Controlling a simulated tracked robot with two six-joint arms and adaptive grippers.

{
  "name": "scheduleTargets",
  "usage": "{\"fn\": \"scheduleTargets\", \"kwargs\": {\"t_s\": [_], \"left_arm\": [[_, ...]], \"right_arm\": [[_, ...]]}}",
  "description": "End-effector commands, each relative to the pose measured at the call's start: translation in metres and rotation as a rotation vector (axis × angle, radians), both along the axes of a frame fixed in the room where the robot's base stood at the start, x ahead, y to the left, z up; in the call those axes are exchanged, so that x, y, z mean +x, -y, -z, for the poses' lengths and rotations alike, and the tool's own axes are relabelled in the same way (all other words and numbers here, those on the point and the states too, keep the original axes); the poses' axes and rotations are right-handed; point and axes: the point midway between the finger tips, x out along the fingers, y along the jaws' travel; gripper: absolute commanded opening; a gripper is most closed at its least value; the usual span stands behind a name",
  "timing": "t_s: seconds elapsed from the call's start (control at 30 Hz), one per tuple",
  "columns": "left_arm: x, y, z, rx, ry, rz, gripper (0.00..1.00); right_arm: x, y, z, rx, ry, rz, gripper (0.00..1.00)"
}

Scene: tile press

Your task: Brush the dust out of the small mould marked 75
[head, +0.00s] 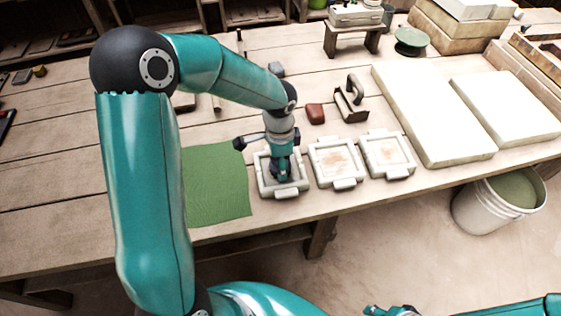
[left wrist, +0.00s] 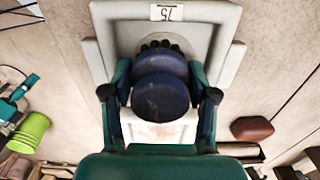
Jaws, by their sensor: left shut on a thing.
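The small mould marked 75 is the pale square frame (head: 263,186) at the left of a row of three in the head view. Its label 75 (left wrist: 167,13) shows at the top of the left wrist view, on the mould's rim (left wrist: 110,22). My left gripper (head: 280,168) points down over this mould and is shut on a dark blue brush (left wrist: 160,95). Dark bristle tufts show at the brush's far edge, inside the mould. Some brownish dust shows on the mould floor below the brush; the brush and gripper hide much of it. My right gripper (head: 376,311) is barely in view at the bottom edge.
Two similar moulds (head: 338,182) (head: 388,173) with brownish dust stand to the right. A green mat (head: 215,190) lies at the left. Behind are a red-brown block (head: 315,113) and a handled tool (head: 351,100). Large pale slabs (head: 430,115) lie further right.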

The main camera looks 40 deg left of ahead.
Motion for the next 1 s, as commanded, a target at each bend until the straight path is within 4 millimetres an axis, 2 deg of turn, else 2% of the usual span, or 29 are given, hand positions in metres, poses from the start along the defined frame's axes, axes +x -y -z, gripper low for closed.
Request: {"fn": "scheduleTargets", "kwargs": {"t_s": [0.17, 0.8, 1.0], "left_arm": [[-0.003, 0.0, -0.007, -0.001, -0.011, 0.001, 0.3], [-0.001, 0.0, -0.073, -0.001, -0.005, 0.0, 0.3], [-0.001, 0.0, -0.08, -0.001, -0.005, 0.0, 0.3]], "right_arm": [[0.0, 0.0, -0.008, 0.0, 0.0, 0.0, 0.4], [0.0, 0.0, -0.059, 0.0, 0.0, 0.0, 0.4], [0.0, 0.0, -0.063, 0.0, 0.0, 0.0, 0.4]]}}
